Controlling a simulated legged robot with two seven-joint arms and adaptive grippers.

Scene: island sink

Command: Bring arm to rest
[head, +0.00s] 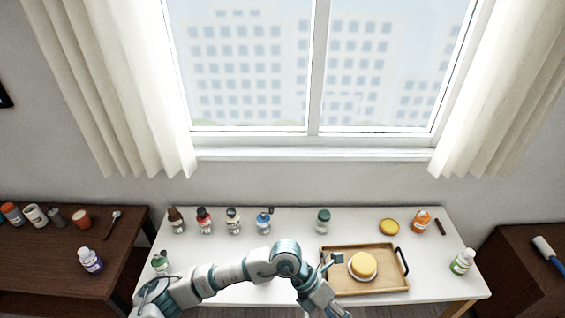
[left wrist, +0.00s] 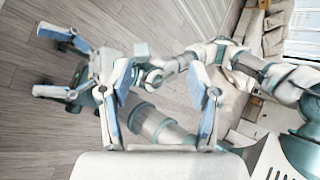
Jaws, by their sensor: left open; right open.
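My arm (head: 240,272) reaches in from the lower left over the white table's front, bends near the middle and goes down to the bottom edge.
The white table (head: 295,225) holds several bottles along the back. A wooden tray (head: 385,283) carries a round yellow-topped item (head: 362,265). A green-labelled bottle (head: 462,262) stands at the right, another (head: 161,263) at the left near my arm. Dark side tables (head: 40,260) flank it.

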